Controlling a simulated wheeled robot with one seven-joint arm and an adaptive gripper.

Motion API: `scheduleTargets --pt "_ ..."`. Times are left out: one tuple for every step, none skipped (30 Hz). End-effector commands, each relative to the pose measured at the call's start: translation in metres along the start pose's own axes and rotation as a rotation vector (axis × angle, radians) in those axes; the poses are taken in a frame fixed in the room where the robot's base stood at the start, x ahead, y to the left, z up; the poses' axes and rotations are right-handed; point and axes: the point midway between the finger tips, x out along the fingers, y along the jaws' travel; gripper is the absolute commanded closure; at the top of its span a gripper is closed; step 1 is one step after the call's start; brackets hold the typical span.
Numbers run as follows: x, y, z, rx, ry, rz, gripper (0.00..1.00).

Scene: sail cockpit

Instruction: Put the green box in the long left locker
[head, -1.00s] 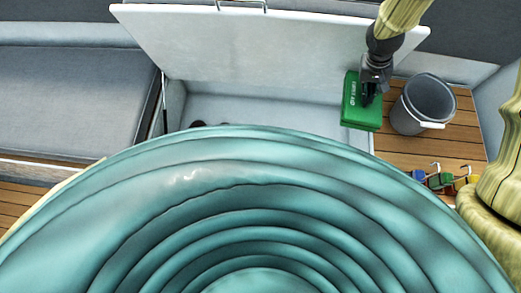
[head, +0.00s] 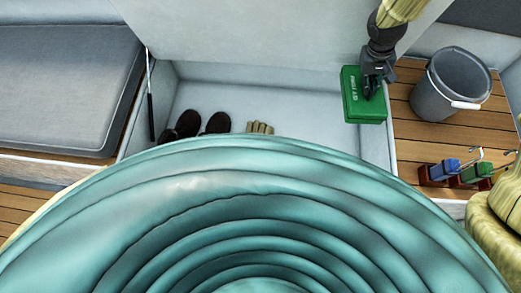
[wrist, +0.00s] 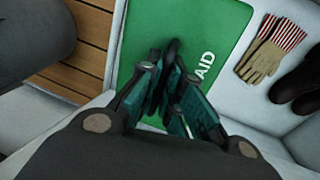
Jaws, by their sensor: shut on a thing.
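The green box (head: 363,97), a first-aid box with white lettering, hangs in my gripper (head: 371,85). It also shows in the wrist view (wrist: 185,45), with the fingers (wrist: 168,85) shut on it. In the head view the box is over the right end of the open white locker (head: 290,105), close to its right wall. The locker's lid (head: 240,30) is raised behind. Inside the locker lie dark boots (head: 203,124) and a pair of gloves (head: 259,128), clearer in the wrist view (wrist: 270,50). The locker's near part is hidden behind my teal body.
A grey bucket (head: 450,85) stands on the wooden floor (head: 410,125) right of the locker. Red and blue items with metal hooks (head: 455,172) are near the right edge. A grey cushion (head: 60,90) lies left. The locker's middle floor is clear.

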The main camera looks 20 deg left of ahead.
Motion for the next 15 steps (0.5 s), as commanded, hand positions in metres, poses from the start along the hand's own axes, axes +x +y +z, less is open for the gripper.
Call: scheduleTargets --pt "0.015 -0.003 -0.002 -0.006 0.003 0.0 1.0" --pt "0.019 -0.004 -0.003 -0.011 0.005 0.0 1.0" --pt "0.024 -0.005 -0.004 -0.019 0.006 0.0 1.0" --pt "0.028 -0.006 -0.004 -0.024 0.007 0.0 1.0" --pt "0.032 -0.007 -0.005 -0.029 0.009 0.0 1.0" --pt "0.037 -0.009 -0.006 -0.036 0.01 0.0 1.0" --pt "0.041 -0.009 -0.006 -0.041 0.011 0.0 1.0" --pt "0.045 -0.011 -0.007 -0.047 0.012 0.0 1.0" --pt "0.051 -0.012 -0.008 -0.054 0.013 0.0 1.0" --pt "0.054 -0.013 -0.009 -0.059 0.014 0.0 1.0" --pt "0.058 -0.014 -0.009 -0.064 0.015 0.0 1.0" --pt "0.064 -0.015 -0.01 -0.072 0.016 0.0 1.0" --pt "0.068 -0.016 -0.011 -0.078 0.017 0.0 1.0" --pt "0.071 -0.017 -0.011 -0.083 0.018 0.001 1.0" --pt "0.076 -0.018 -0.012 -0.089 0.02 0.001 1.0"
